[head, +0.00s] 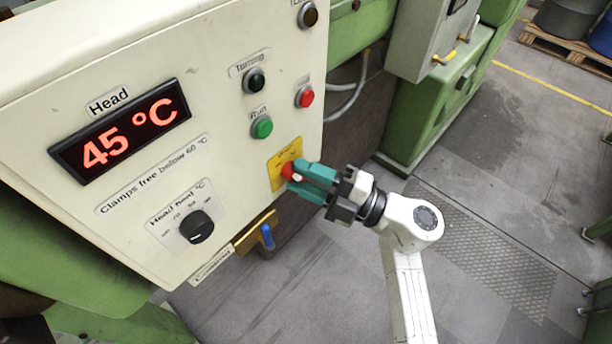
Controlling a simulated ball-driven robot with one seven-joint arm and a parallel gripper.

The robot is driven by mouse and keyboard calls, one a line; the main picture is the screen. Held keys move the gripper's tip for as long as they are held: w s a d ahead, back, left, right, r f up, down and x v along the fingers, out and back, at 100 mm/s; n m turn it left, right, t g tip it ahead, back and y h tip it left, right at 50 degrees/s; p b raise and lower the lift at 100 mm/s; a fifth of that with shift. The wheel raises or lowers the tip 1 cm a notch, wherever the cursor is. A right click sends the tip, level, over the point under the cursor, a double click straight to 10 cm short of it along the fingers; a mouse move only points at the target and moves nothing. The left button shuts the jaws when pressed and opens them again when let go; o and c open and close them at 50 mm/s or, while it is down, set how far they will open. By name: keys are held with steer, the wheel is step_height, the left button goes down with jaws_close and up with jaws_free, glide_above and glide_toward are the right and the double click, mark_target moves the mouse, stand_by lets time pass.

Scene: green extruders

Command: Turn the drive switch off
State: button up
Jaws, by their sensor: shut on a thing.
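The drive switch, a red knob (288,171) on a yellow plate (279,158), sits at the lower right of the pale control panel. My gripper (297,178) reaches it from the right, with its teal fingers shut on the red knob. The fingers cover much of the knob, so its exact turn position cannot be told. The yellow plate's lettering is too small to read.
The panel (228,60) also carries a "Head" display (120,131) reading 45 °C, a black heat dial (196,227), a green Run button (262,127) and a red button (305,96). A blue-handled part (267,236) hangs below. Open floor lies to the right.

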stand_by(0.4)
steer(key=o, duration=1)
steer(key=shift+o, duration=0.2)
steer(key=b+v, duration=0.2)
steer(key=v, duration=0.8)
steer(key=shift+d, duration=0.35)
steer(key=shift+f, duration=0.1)
